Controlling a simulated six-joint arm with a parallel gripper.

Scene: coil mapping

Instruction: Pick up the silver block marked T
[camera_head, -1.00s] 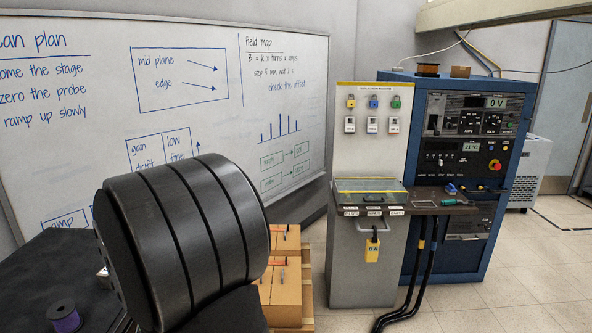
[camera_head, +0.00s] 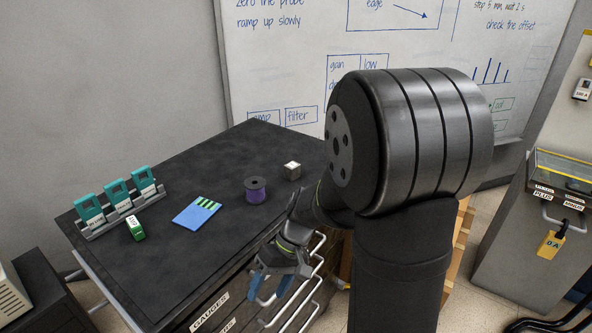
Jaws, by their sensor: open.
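A small silver block (camera_head: 292,171) sits on the dark bench top near its back right edge, just left of my arm's large dark joint. Its marking is too small to read. My gripper (camera_head: 268,287) is open and empty, with blue-grey fingers pointing down past the bench's front edge, in front of the drawers. It is nearer to the camera than the block and well apart from it. The bench top (camera_head: 185,270) carries the block.
Drawer handles (camera_head: 300,305) stick out near my gripper. The bench's back middle is clear.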

